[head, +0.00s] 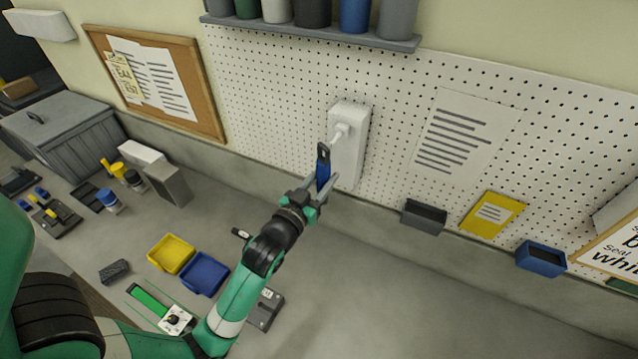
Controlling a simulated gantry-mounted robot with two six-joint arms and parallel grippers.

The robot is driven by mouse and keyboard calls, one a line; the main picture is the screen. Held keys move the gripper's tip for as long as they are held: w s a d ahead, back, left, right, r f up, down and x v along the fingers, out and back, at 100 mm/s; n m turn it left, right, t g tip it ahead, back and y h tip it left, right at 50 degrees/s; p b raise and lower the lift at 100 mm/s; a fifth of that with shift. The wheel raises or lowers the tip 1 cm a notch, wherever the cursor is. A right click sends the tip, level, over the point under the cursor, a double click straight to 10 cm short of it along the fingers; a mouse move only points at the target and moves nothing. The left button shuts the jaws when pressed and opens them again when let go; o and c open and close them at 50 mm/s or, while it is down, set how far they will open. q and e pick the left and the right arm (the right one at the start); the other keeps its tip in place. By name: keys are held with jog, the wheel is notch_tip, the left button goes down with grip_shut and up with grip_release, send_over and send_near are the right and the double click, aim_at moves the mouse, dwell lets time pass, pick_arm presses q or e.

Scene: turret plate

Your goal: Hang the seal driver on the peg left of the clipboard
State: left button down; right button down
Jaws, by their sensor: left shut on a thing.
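The seal driver (323,171), blue with a dark upper end that seems to have a hole, stands roughly upright in my left gripper (321,187), which is shut on it. A light peg (342,132) sticks out from a white plate (355,148) on the pegboard. The driver's top appears just below and left of the peg in the head view; I cannot tell the gap in depth. The driver's lower end is hidden by the gripper. A yellow board with a white label (488,214), possibly the clipboard, is right of the peg. My right gripper is not in view.
A shelf with several cups (315,30) is above the pegboard (270,90). Grey (424,216) and blue (541,258) bins sit low on the right. Yellow (171,254) and blue (204,273) trays lie on the bench. The bench's right middle is clear.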

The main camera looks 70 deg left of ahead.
pick_arm(q)
jog(key=shift+f+b+x, duration=0.15)
jog(key=shift+b+x, duration=0.25)
jog(key=shift+x, duration=0.65)
jog(key=shift+f+b+x, duration=0.2)
jog(key=shift+b+x, duration=0.15)
jog(key=shift+x, duration=0.7)
jog(key=shift+f+b+x, duration=0.15)
jog(key=shift+b+x, duration=0.25)
jog(key=shift+x, duration=0.6)
jog(key=shift+a, duration=0.1)
jog(key=shift+c, duration=1.9)
grip_release()
jog(key=shift+f, duration=0.1)
jog(key=shift+s, duration=0.15)
jog(key=b+v, duration=0.1)
jog(key=v, duration=1)
jog(key=shift+s+b, duration=0.2)
jog(key=shift+b, duration=0.1)
